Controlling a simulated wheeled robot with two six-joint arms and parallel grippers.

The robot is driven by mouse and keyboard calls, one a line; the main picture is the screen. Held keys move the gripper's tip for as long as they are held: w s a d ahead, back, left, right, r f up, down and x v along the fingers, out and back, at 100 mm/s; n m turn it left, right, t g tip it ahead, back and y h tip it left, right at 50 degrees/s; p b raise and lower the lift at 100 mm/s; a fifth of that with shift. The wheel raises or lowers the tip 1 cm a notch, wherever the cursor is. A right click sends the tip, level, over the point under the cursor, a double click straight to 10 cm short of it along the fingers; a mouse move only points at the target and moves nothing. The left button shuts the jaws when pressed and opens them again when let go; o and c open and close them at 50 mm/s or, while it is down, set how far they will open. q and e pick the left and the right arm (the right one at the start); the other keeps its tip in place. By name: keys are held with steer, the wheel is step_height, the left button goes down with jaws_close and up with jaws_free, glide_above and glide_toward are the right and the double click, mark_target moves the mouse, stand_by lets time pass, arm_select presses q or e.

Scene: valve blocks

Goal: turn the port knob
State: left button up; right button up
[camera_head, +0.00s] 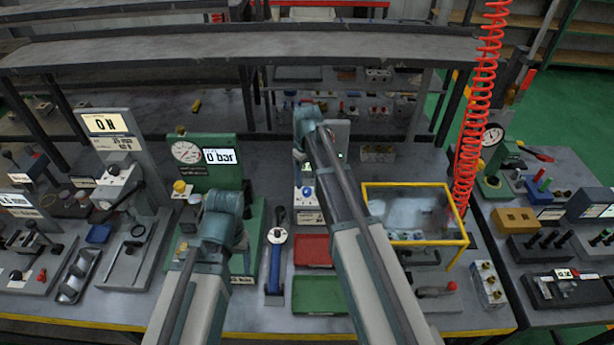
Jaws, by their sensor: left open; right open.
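My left gripper (221,208) is open at the end of the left arm, in front of a green panel with a round gauge (186,151) and a "0 bar" display (219,156). Its fingers are mostly hidden by my wrist. A yellow knob (180,187) sits on the panel just left of it. My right gripper (309,122) is open, further back, near a grey upright station (338,135); its fingers are also hard to make out. A blue round button (308,191) shows below it. I cannot tell which knob is the port knob, and no knob is visibly held.
A blue-handled tool (276,262) stands between the arms. Red (313,250) and green (320,295) trays lie on the bench front. A yellow-framed clear box (415,212) stands right of my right arm. Grey stations crowd the left.

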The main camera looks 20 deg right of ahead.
mark_target(307, 191)
arm_select(q)
step_height(307, 191, up, 9)
steer(key=p, duration=0.7)
steer(key=shift+f, duration=0.15)
arm_select(e)
step_height(307, 191, up, 9)
arm_select(q)
steer(key=shift+f, duration=0.1)
arm_select(e)
steer(key=shift+s+f, duration=0.1)
steer(key=shift+f, duration=0.1)
arm_select(q)
step_height(307, 191, down, 8)
steer(key=b, duration=0.7)
arm_select(e)
steer(key=s+a+f, duration=0.2)
steer(key=s+a, duration=0.2)
steer(key=s, duration=0.4)
steer(key=s+a+f+m, duration=0.1)
steer(key=s+a+f, duration=0.2)
steer(key=s+a, duration=0.2)
steer(key=s+a+f+h, duration=0.1)
steer(key=s+a, duration=0.3)
steer(key=s, duration=0.7)
steer(key=shift+s+a+f+m, duration=0.25)
steer(key=shift+a+f+m, duration=0.15)
steer(key=shift+f, duration=0.45)
